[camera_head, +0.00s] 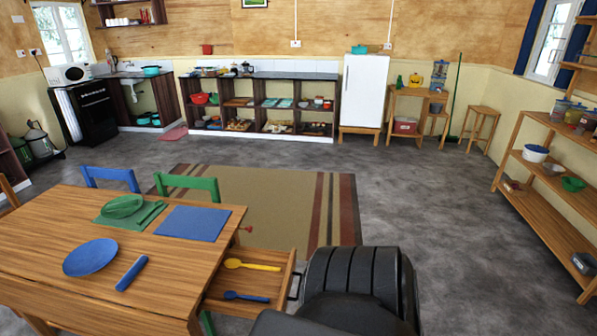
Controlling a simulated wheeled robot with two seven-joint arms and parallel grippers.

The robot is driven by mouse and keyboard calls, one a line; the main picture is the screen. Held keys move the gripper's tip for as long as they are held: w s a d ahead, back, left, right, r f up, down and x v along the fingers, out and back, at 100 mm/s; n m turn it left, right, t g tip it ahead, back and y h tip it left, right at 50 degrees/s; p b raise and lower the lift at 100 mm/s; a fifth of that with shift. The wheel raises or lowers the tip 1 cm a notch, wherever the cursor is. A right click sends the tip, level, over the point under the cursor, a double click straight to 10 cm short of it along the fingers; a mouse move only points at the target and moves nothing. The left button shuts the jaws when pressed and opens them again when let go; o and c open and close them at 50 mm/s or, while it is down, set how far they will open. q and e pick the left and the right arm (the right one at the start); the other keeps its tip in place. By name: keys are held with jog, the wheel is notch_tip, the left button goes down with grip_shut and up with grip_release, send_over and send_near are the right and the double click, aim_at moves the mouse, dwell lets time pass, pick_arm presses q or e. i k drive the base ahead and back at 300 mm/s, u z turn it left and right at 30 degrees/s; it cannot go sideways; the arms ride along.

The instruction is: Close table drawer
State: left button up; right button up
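The wooden table (165,262) stands at the lower left. Its drawer (255,281) is pulled out from the table's right side. A yellow spoon (252,265) and a blue spoon (246,296) lie in the open drawer. A dark handle (295,285) shows on the drawer's outer front, close beside a black ribbed part of my own body in the picture. I cannot tell whether they touch. No gripper fingers show in this view.
A wooden shelf (545,205) stands at right.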

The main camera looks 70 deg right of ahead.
aim_at(275, 285)
jog(key=z, duration=2.05)
jog(key=k, duration=0.5)
jog(key=u, duration=0.6)
jog(key=k, duration=0.8)
jog(key=z, duration=0.55)
jog(key=i, duration=1.65)
jog(key=u, duration=0.35)
